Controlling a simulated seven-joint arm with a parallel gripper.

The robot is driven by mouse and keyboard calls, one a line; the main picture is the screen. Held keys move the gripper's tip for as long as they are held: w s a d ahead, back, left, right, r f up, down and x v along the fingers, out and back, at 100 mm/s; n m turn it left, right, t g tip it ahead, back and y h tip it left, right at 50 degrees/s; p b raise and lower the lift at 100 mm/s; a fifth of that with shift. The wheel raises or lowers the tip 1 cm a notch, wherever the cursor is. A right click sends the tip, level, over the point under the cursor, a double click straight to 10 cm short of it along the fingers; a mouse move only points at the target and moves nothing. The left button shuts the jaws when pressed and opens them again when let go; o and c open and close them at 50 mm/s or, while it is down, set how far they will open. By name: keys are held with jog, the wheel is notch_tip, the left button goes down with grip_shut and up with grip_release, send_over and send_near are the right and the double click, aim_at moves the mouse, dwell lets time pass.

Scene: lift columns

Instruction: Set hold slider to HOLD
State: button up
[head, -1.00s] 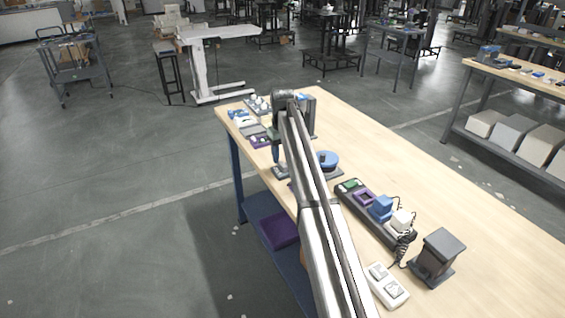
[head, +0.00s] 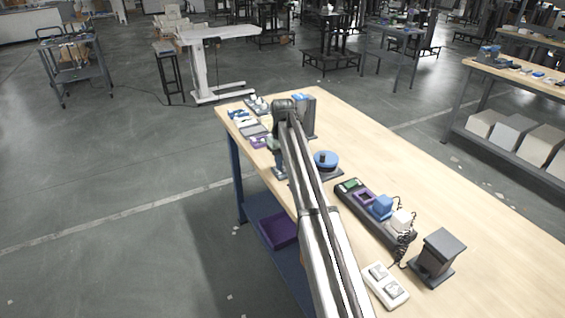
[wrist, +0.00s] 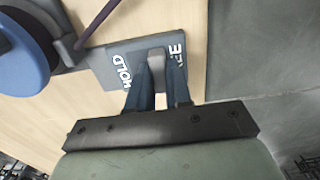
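The hold slider's dark grey plate (wrist: 115,50) lies flat on the table in the wrist view, with white HOLD lettering on the left and a partly covered word ending in EE on the right. Its light grey knob (wrist: 157,58) stands between the two words. My gripper (wrist: 159,72) points down at the plate, its two blue fingers close on either side of the knob, with only a narrow gap between them. In the head view the plate (head: 280,171) shows at the table's left edge, and my arm hides most of the rest.
A blue round disc (wrist: 22,60) and a thin purple rod (wrist: 97,22) are beside the plate. On the table (head: 400,160) are a dark upright box (head: 306,112), a long block strip (head: 350,203), a white switch panel (head: 385,286) and a dark post (head: 438,252). The table's right side is clear.

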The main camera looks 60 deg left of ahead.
grip_shut()
jog(key=shift+w, duration=1.55)
jog(key=o, duration=0.6)
grip_release()
jog(key=shift+r, duration=0.1)
notch_tip(320, 180, up, 14)
jog(key=shift+f, duration=0.15)
